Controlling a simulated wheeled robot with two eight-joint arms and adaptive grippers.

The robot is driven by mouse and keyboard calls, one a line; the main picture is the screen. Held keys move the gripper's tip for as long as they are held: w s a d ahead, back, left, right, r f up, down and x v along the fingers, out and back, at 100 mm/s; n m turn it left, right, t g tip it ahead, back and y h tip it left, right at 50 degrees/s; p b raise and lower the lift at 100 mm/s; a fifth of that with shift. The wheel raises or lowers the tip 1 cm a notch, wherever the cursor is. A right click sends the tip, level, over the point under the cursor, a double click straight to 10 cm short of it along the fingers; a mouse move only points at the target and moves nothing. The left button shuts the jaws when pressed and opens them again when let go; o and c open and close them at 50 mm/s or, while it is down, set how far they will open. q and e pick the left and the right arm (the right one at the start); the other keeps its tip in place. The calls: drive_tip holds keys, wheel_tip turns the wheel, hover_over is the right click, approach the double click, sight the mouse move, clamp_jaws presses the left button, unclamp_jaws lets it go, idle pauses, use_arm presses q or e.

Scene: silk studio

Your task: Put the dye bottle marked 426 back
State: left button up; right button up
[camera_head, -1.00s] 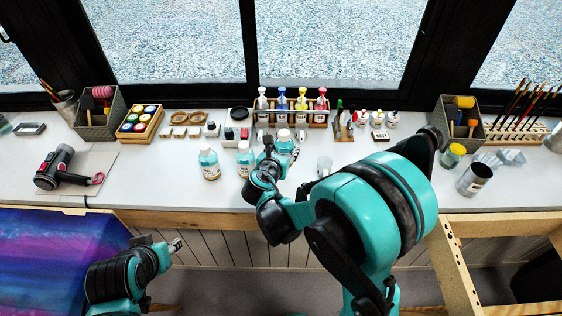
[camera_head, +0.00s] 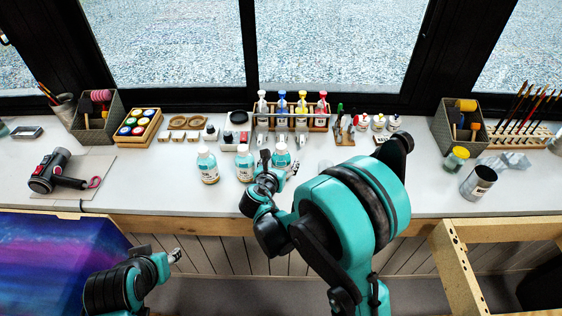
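Three white-capped bottles with teal contents stand in a row near the counter's front: a left one (camera_head: 208,167), a middle one (camera_head: 244,164) and a right one (camera_head: 281,157). Their label numbers are too small to read, so I cannot tell which is 426. My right gripper (camera_head: 279,166) is at the right bottle, a finger on each side, and appears shut on it. The gripper hides the bottle's lower part, so I cannot tell whether it touches the counter. My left gripper (camera_head: 175,256) is low in front of the counter, away from the bottles; its opening is unclear.
A wooden rack (camera_head: 318,120) with colored bottles stands behind the row. A small dark-topped jar (camera_head: 210,132) and a pale tray (camera_head: 232,136) are behind the left and middle bottles.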

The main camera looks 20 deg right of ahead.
drive_tip(key=shift+r, duration=0.1)
drive_tip(key=shift+r, duration=0.15)
drive_tip(key=p+v, duration=0.4)
drive_tip(key=v, duration=0.8)
drive_tip(key=s+d+r+m+g+y, duration=0.1)
drive_tip(key=s+d+m+g+y, duration=0.1)
drive_tip(key=s+m, duration=0.6)
drive_tip(key=s+d+r+m+g+y, duration=0.2)
drive_tip(key=s+m, duration=0.6)
drive_tip(key=m, duration=1.3)
drive_tip(key=d+y, duration=0.2)
drive_tip(key=y, duration=0.1)
drive_tip(key=shift+m, duration=0.4)
